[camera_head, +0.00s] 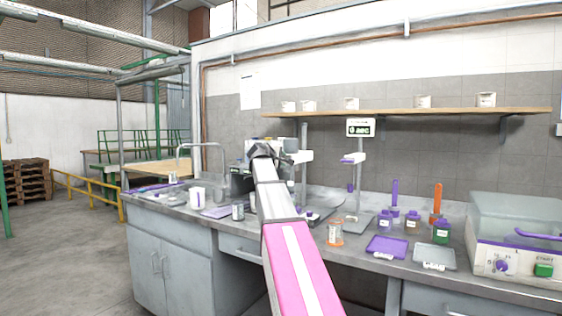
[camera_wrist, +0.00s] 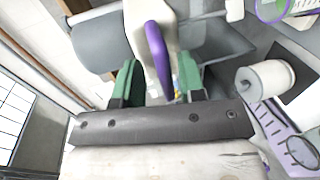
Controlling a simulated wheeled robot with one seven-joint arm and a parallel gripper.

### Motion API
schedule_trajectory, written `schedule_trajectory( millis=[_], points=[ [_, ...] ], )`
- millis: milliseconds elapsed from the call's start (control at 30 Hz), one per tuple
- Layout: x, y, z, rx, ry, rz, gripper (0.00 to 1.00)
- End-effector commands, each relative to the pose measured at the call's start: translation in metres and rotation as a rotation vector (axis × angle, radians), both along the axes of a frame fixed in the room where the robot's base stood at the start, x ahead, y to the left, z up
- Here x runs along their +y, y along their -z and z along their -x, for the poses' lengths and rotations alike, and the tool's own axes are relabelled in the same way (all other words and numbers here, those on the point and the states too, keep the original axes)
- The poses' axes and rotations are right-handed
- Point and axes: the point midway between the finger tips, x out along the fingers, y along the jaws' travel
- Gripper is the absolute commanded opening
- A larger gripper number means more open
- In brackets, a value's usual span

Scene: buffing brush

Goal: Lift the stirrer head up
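A white stirrer head with a purple lever (camera_wrist: 158,48) fills the upper middle of the wrist view. My gripper (camera_wrist: 158,88) has its two green-padded fingers apart, one on each side of the lever. Gaps show beside the lever, and I cannot tell whether either pad touches it. In the head view my gripper (camera_head: 260,150) is at the back of the bench beside a white and grey device (camera_head: 302,156) on a post. My arm hides much of that device.
A second stand (camera_head: 353,158) with a white and purple head is to the right. Purple and grey trays (camera_head: 387,247), small bottles (camera_head: 441,232) and a clear-lidded machine (camera_head: 520,240) occupy the right of the bench. A white cup (camera_head: 197,196) and jars stand left. A shelf (camera_head: 400,112) runs above.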

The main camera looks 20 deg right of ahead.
Motion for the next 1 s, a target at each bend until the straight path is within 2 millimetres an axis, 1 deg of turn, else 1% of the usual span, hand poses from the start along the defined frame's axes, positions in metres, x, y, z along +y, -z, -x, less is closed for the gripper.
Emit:
schedule_trajectory(
  millis=[167,267,500,700,833,1000],
  points=[
    [0.007,-0.001,0.006,0.001,0.0,-0.001,0.37],
    [0.019,-0.004,0.016,0.0,-0.001,-0.001,0.37],
    [0.054,-0.014,0.043,-0.001,-0.002,0.001,0.37],
    [0.075,-0.02,0.059,-0.001,-0.002,0.001,0.37],
    [0.081,-0.023,0.064,0.0,0.0,0.0,0.37],
    [0.084,-0.023,0.065,-0.001,0.0,0.001,0.37]
  ],
)
